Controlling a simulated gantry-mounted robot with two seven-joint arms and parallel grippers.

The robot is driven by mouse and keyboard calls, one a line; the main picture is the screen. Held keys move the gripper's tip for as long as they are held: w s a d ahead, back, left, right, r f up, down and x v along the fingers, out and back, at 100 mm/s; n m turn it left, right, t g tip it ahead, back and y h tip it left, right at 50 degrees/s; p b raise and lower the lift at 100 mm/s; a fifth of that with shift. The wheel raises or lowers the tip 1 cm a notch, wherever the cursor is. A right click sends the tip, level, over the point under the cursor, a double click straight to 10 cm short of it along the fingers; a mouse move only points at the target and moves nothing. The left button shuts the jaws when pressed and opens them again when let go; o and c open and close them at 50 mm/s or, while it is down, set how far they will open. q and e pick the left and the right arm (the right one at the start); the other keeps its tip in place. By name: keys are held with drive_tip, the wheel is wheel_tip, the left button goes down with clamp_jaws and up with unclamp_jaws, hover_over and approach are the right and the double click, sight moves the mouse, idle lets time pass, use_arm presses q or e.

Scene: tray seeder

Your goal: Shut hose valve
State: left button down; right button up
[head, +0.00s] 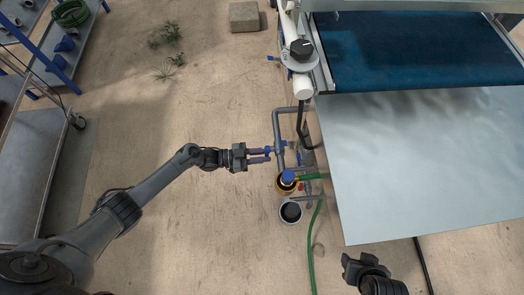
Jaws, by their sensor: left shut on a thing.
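Grey pipework (277,122) stands beside the machine, with small blue valve parts on it. My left gripper (268,155) reaches in from the left and is shut on a blue valve handle at the pipe; the fingers cover most of that handle. A blue-topped fitting (288,176) sits just below, over a yellow-rimmed part. A green hose (312,240) runs down the floor from this area, and a short green piece leaves the fitting to the right. My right gripper (362,268) is at the bottom, below the metal sheet, apart from the valve; its jaw opening is unclear.
A large metal sheet (420,160) and a blue belt (420,50) fill the right side. A grey round container (290,212) stands below the fitting. A metal cart (30,150) is at the left. A concrete block (244,16) lies at the top. Floor left of the pipes is mostly clear.

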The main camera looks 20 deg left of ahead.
use_arm(q)
drive_tip(key=shift+s+d+r+n, duration=0.1)
drive_tip(key=shift+n, duration=0.2)
drive_tip(key=c, duration=1)
unclamp_jaws()
drive_tip(key=p+v, duration=0.1)
drive_tip(key=v, duration=1)
drive_tip(key=shift+p, duration=0.4)
